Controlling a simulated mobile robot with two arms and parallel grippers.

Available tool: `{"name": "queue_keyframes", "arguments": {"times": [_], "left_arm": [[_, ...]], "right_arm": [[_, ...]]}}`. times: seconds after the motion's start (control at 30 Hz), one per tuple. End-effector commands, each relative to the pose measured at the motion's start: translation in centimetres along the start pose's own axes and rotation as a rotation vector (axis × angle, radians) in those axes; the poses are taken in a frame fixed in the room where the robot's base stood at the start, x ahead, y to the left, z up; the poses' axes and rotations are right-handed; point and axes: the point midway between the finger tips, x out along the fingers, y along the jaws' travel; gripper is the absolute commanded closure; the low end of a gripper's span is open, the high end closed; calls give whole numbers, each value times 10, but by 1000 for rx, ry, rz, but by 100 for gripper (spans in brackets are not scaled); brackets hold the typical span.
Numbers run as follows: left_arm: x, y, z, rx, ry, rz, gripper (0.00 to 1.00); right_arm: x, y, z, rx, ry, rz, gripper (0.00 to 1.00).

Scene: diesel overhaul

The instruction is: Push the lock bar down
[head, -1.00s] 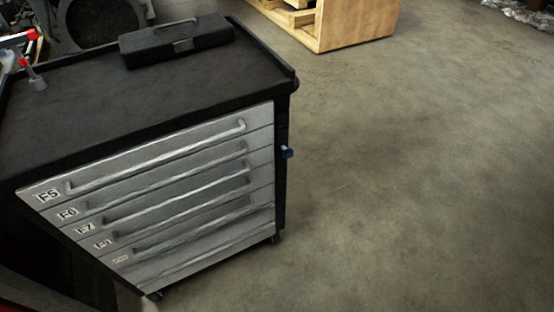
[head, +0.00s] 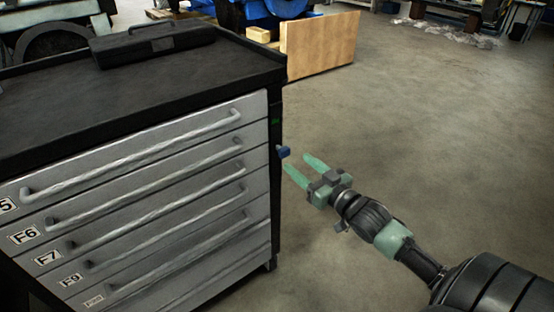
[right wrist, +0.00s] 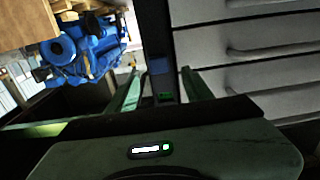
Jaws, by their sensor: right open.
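The grey drawer cabinet (head: 150,190) stands at the left of the head view. A dark upright strip, apparently the lock bar (head: 275,195), runs down its right front edge. A blue tab (head: 283,152) sticks out from it high up, with a small green mark (head: 276,121) above. My right gripper (head: 299,164) is open and empty, its green fingers pointing at the tab and just right of it. In the right wrist view the blue tab (right wrist: 158,66) shows between the fingertips (right wrist: 159,84). I cannot tell whether they touch. My left gripper is not in view.
A black case (head: 150,43) lies on the cabinet's dark top (head: 120,90). Drawer handles (head: 145,155) stick out from the front. The concrete floor (head: 430,130) on the right is clear.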

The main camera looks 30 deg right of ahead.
Motion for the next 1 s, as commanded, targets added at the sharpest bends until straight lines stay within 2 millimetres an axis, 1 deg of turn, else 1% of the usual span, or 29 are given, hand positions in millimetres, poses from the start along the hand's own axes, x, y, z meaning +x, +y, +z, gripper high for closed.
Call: {"name": "queue_keyframes", "arguments": {"times": [0.03,0.1,0.2,0.33,0.5,0.77,0.8,0.87,0.9,0.93,0.97,1.0], "left_arm": [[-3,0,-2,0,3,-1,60],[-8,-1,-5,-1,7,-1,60],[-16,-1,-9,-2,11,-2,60],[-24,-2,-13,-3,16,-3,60],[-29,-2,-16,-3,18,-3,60],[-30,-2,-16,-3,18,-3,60],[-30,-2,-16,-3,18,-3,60],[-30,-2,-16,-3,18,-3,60],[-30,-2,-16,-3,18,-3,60],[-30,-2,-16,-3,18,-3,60],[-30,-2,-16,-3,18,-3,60],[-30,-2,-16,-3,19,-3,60]], "right_arm": [[9,1,-1,-2,3,1,49],[21,1,-1,-2,4,1,49],[36,1,0,-3,2,1,49],[52,1,0,-2,2,1,49],[61,1,1,-2,-2,2,49],[62,1,1,-2,-2,1,49],[62,1,1,-2,-2,1,60],[62,1,1,-2,-2,1,77],[62,0,1,-2,-2,1,88],[62,0,1,-2,-2,1,96],[62,0,1,-2,-2,1,100],[62,0,1,-2,-2,1,100]]}}
